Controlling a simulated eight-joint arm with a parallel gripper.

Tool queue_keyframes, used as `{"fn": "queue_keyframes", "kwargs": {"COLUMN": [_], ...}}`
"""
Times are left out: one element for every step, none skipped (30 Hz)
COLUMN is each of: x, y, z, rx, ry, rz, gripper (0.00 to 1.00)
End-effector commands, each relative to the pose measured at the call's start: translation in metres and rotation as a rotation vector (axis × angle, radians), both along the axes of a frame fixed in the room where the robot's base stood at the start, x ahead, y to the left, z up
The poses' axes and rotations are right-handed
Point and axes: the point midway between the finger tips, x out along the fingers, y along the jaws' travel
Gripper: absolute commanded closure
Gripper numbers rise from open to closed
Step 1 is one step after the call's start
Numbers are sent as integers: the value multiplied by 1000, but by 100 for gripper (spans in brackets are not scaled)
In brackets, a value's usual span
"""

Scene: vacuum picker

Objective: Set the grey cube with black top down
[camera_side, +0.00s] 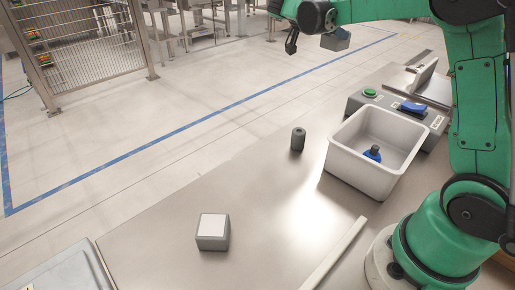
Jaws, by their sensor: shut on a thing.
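The grey cube with black top (335,43) shows at the upper middle, high up against the floor beyond the table, just under my dark wrist joint. My gripper (341,31) is shut on it at its dark upper side. The fingers are small and mostly hidden by the wrist, so the exact grip is hard to see. The cube is clear of the table.
A grey cube with a white top (212,231) stands on the metal table (270,205). A dark grey cylinder (298,139) stands near its far edge. A white bin (346,160) holds a blue and black part (373,154). A button box (398,106) stands behind.

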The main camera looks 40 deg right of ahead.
Motion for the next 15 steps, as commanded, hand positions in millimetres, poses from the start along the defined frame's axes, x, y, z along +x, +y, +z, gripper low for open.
{"fn": "queue_keyframes", "kwargs": {"x": [6, 11, 16, 19, 23, 26, 28, 30, 31, 31, 31, 30, 29, 28, 26], "y": [15, 25, 39, 50, 61, 76, 88, 100, 116, 127, 139, 154, 165, 175, 187], "z": [5, 8, 11, 14, 16, 19, 22, 24, 26, 28, 30, 32, 33, 34, 36], "rx": [0, 0, -1, -1, -1, 0, 0, -1, 0, -1, 0, -1, -1, -1, -1], "ry": [-1, 0, 0, -1, 0, 0, 0, -1, 0, 0, 0, 0, 0, 0, 0], "rz": [104, 173, 270, 342, 416, 511, 582, 653, 746, 814, 879, 961, 1018, 1072, 1138], "gripper": [94, 94, 94, 94, 94, 94, 94, 95, 95, 95, 95, 95, 95, 95, 95]}}
